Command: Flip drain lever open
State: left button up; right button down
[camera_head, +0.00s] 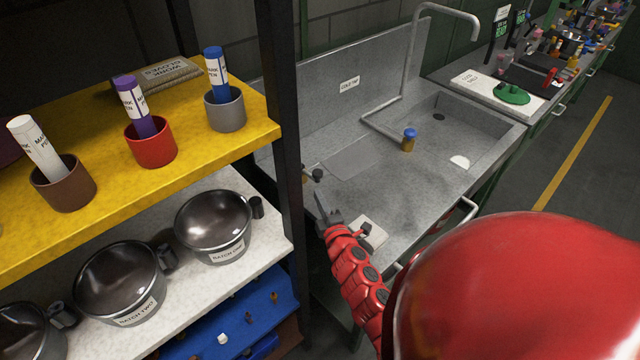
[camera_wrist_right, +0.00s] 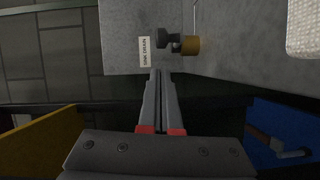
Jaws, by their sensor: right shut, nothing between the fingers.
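The drain lever is a small dark handle (camera_wrist_right: 168,41) on a brass fitting (camera_wrist_right: 190,45). In the wrist view it is beside a white "SINK DRAIN" label (camera_wrist_right: 145,51) on the grey metal. In the head view the dark lever (camera_head: 318,174) shows at the sink unit's left end, close to the black shelf post. My right gripper (camera_head: 321,198) is shut and empty, its fingers pointing toward the lever. In the wrist view its fingertips (camera_wrist_right: 161,73) end just below the lever and label, apparently without touching. My left gripper is not in view.
The yellow shelf (camera_head: 215,140) with pen cups and the white shelf (camera_head: 265,255) with metal bowls stand close on the left. The black post (camera_head: 289,120) is near my gripper. The sink basin (camera_head: 450,125) is farther right, with a blue-capped container (camera_head: 408,142) in front.

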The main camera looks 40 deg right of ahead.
jog(key=p+x, duration=0.1)
jog(key=x, duration=0.5)
jog(key=shift+d+r, duration=0.1)
jog(key=shift+d, duration=0.05)
jog(key=shift+w+d, duration=0.1)
jog(key=shift+w, duration=0.4)
